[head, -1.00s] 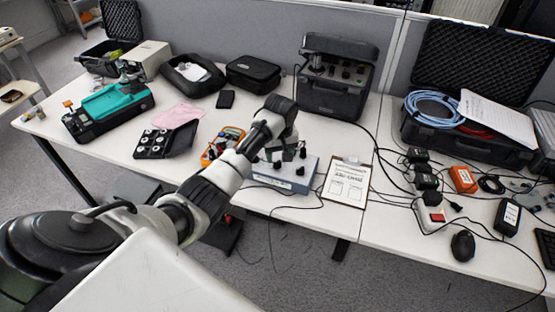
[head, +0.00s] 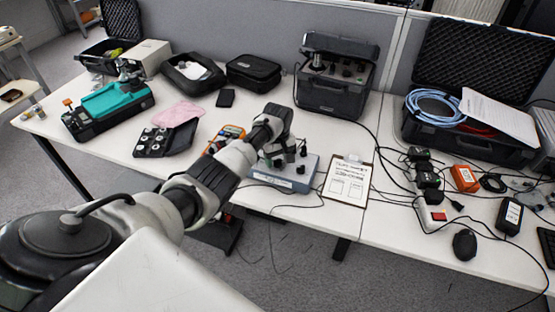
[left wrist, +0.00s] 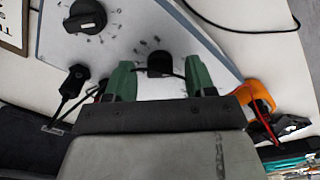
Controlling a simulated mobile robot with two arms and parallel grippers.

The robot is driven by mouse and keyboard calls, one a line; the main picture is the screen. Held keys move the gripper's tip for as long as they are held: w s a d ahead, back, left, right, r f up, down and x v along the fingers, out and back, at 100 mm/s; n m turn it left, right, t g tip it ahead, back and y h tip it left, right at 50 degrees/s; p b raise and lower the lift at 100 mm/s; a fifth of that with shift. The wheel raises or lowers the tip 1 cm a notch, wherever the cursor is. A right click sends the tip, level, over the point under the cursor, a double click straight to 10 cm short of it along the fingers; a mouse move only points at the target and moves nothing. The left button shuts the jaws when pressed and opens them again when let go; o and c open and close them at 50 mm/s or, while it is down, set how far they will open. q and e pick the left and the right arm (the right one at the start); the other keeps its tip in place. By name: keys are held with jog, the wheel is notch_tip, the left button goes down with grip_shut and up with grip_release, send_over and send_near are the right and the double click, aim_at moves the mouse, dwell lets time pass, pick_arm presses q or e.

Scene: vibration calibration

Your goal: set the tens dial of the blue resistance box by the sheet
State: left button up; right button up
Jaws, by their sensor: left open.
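The blue resistance box (head: 298,181) stands near the front edge of the table. Its pale top face (left wrist: 115,45) fills much of the left wrist view. It carries a black knob (left wrist: 160,63) and a larger black dial (left wrist: 86,16) with marks around it. My left gripper (left wrist: 159,72) is open, its green fingers on either side of the smaller knob. I cannot tell whether they touch it. In the head view the left gripper (head: 277,158) is over the box's left part, partly hiding it. The printed sheet (head: 348,183) lies just right of the box.
An orange multimeter (head: 226,137) lies close on the left of the box. A black instrument case (head: 335,80) stands behind. Cables run along the table's front and right. A black mouse (head: 464,245) and power adapters (head: 427,180) are at the right.

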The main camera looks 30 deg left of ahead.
pick_arm(q)
jog(key=shift+f, duration=0.1)
jog(key=shift+c, duration=0.5)
jog(key=c, duration=0.8)
jog(key=shift+c, duration=0.2)
jog(key=shift+m, duration=0.3)
jog(key=m+p, duration=0.1)
jog(key=m, duration=0.6)
jog(key=shift+m+p, duration=0.3)
jog(key=shift+p, duration=0.05)
jog(key=m, duration=0.5)
jog(key=shift+m, duration=2.2)
